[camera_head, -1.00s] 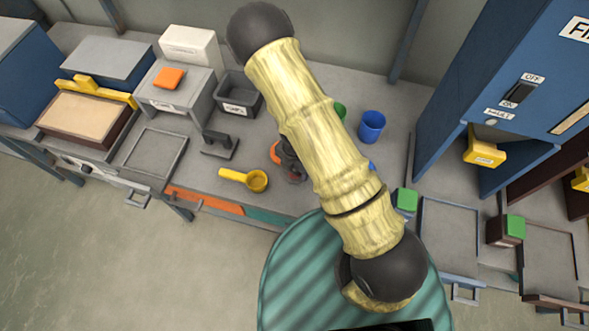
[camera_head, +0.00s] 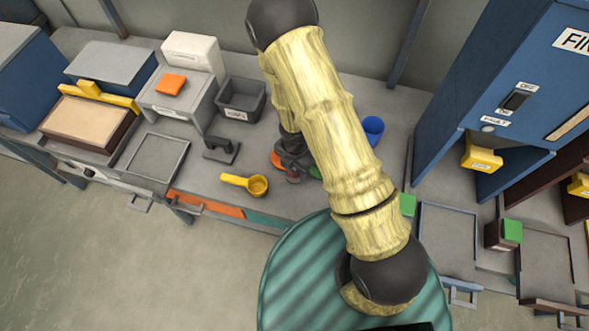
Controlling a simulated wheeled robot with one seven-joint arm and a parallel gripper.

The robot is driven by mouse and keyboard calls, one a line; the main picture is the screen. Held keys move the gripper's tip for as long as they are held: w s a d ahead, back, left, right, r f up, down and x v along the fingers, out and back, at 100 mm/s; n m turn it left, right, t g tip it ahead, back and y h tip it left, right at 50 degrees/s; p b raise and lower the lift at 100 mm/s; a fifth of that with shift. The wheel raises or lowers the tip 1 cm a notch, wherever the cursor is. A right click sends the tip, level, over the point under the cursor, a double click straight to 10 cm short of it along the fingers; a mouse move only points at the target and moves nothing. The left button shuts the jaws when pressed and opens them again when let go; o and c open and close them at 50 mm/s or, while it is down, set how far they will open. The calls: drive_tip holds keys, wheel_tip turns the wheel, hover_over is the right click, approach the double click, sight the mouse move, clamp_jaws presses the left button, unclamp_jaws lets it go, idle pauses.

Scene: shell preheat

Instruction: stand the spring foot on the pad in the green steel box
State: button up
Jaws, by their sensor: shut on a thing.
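I cannot make out the spring foot for sure. My pale ribbed arm crosses the middle of the view. The dark part beside its left edge, with small orange-red pieces, appears to be my gripper (camera_head: 289,166), low over the bench behind the yellow scoop. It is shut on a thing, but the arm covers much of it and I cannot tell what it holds. A bit of green shows at the arm's edge just right of it. I cannot make out the green steel box or its pad.
A yellow scoop (camera_head: 257,186) lies on the grey bench. A dark stand (camera_head: 220,148), a grey bin (camera_head: 241,98) and a grey box with an orange block (camera_head: 171,84) stand left. A blue cup (camera_head: 373,126) stands right of my arm, near a tall blue cabinet (camera_head: 470,80).

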wheel_tip(320, 180, up, 6)
drive_tip(key=p, duration=0.3)
drive_tip(key=shift+f, duration=0.1)
idle(0.5)
